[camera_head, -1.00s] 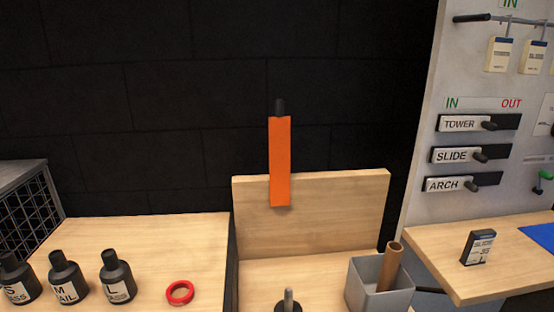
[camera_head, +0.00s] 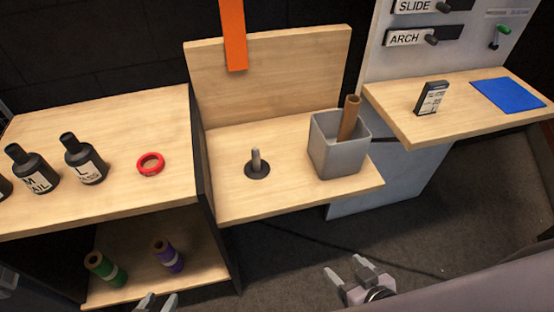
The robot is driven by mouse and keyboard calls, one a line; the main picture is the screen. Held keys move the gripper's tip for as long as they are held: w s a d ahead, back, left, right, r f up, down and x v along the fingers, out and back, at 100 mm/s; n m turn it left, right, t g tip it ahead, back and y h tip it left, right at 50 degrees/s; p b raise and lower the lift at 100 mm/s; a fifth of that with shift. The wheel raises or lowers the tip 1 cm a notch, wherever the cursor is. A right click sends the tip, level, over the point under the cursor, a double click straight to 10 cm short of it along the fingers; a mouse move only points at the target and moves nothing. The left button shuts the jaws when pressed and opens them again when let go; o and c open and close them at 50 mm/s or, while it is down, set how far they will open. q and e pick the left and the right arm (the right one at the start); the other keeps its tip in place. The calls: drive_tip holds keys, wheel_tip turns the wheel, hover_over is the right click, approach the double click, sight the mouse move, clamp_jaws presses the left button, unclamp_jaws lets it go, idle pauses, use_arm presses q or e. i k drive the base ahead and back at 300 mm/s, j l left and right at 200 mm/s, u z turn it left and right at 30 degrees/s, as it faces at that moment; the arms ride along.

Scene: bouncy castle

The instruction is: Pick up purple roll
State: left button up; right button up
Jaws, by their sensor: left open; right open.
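My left gripper (camera_head: 157,302) shows at the bottom edge, in front of the shelf and below the purple roll in the picture. It is open and empty, and mostly cut off by the frame. My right gripper (camera_head: 349,276) is open and empty over the dark floor, well to the right of the purple roll.
The shelf's upper top (camera_head: 120,120) overhangs the rolls and holds black bottles (camera_head: 84,158) and a red ring (camera_head: 150,164). A middle bench holds a spindle (camera_head: 257,164) and a grey bin (camera_head: 340,144) with a brown tube (camera_head: 349,118). The floor (camera_head: 290,245) is open.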

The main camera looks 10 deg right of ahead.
sight(163, 249)
drive_tip(key=u, duration=0.95)
